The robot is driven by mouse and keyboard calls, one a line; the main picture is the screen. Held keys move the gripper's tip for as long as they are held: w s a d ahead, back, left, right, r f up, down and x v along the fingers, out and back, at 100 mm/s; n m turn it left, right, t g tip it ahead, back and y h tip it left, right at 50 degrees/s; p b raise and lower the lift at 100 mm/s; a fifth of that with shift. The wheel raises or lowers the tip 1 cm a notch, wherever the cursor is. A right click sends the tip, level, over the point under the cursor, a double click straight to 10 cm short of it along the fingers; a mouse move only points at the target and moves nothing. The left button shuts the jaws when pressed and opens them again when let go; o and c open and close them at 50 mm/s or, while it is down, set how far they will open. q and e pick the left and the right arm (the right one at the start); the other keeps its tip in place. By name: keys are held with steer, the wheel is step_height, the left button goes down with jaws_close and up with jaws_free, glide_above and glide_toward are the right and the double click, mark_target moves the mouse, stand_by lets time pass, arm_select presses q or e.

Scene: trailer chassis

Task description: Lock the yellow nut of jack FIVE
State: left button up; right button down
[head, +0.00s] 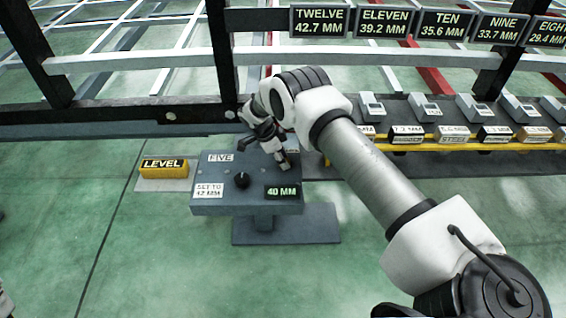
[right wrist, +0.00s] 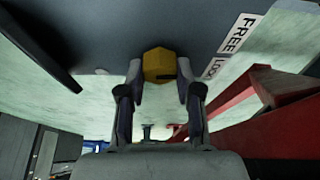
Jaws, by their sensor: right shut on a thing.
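Jack FIVE's grey stand (head: 225,207) is in the middle of the head view, with its FIVE label (head: 220,158), a black knob (head: 241,180) and a display (head: 283,191) reading 40 MM. My right gripper (head: 284,163) is at the right part of its top. In the right wrist view the yellow nut (right wrist: 158,62) sits between the two fingers of that gripper (right wrist: 158,82), which are shut on it. A dark mark on the nut extends rightward. A FREE label (right wrist: 240,33) and a partly hidden LOCK label (right wrist: 213,68) are beside it.
A yellow LEVEL block (head: 164,169) lies left of the stand. A yellow rail (head: 450,147) with labelled blocks and several grey devices (head: 424,107) runs to the right. The chassis beam (head: 150,62) is behind. Open green floor (head: 110,250) lies in front.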

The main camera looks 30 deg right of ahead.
steer(key=m+b, duration=0.2)
steer(key=m, duration=0.1)
steer(key=m+g+y+b, duration=0.1)
steer(key=shift+f, duration=0.3)
steer(key=shift+d+r+m+g+y+b, duration=0.15)
steer(key=shift+m+g+y+b, duration=0.3)
steer(key=shift+m+b, duration=0.8)
steer(key=shift+r+m, duration=0.1)
steer(key=shift+m, duration=0.25)
steer(key=c, duration=0.8)
jaws_free()
steer(key=shift+w, duration=0.1)
step_height(320, 180, up, 10)
